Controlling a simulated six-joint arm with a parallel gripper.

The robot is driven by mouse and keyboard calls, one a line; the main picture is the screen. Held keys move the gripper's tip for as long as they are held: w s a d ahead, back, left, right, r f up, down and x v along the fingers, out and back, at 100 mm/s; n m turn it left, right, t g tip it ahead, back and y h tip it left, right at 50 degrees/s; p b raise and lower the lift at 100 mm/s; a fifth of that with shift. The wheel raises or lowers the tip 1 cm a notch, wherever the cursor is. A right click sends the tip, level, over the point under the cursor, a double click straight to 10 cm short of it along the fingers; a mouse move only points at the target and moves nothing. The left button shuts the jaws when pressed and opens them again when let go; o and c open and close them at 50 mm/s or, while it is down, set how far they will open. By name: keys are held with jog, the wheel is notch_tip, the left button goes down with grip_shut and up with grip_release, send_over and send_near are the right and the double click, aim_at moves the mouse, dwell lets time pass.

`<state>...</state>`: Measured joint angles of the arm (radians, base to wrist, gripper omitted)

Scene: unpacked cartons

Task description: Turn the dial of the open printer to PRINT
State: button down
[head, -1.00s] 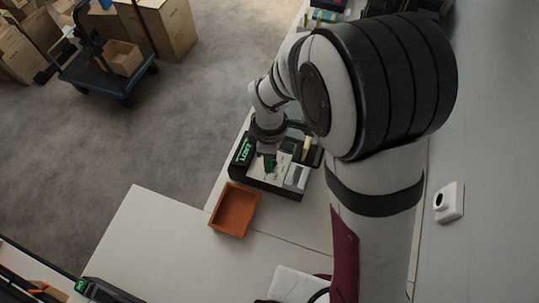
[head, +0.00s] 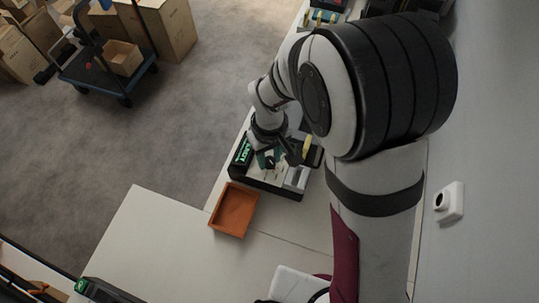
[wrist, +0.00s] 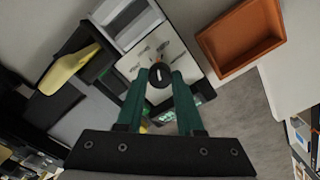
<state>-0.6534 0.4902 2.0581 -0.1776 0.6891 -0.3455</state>
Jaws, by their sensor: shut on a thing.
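The open printer (head: 266,186) stands on the bench under my arm, with a lit green display (head: 243,151) at its left end. In the wrist view, its pale panel (wrist: 133,66) carries a round black dial (wrist: 159,75) with a white pointer line. The line runs roughly up and down in that view. Small marks surround the dial, too small to read. My gripper (wrist: 160,84), with two green fingers, is shut on the dial, one finger at each side. In the head view my gripper (head: 268,161) partly hides the panel, and the dial cannot be made out.
An orange tray (head: 234,210), empty, sits just in front of the printer; it also shows in the wrist view (wrist: 242,38). A yellow part (wrist: 70,72) lies beside the panel. A white box (head: 449,201) is on the wall at right.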

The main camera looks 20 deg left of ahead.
aim_at(270, 161)
jog(key=m, duration=1.2)
jog(key=shift+m, duration=0.3)
dwell(0.4)
jog(key=c, duration=0.5)
grip_release()
jog(key=shift+c, duration=0.2)
notch_tip(270, 161, up, 16)
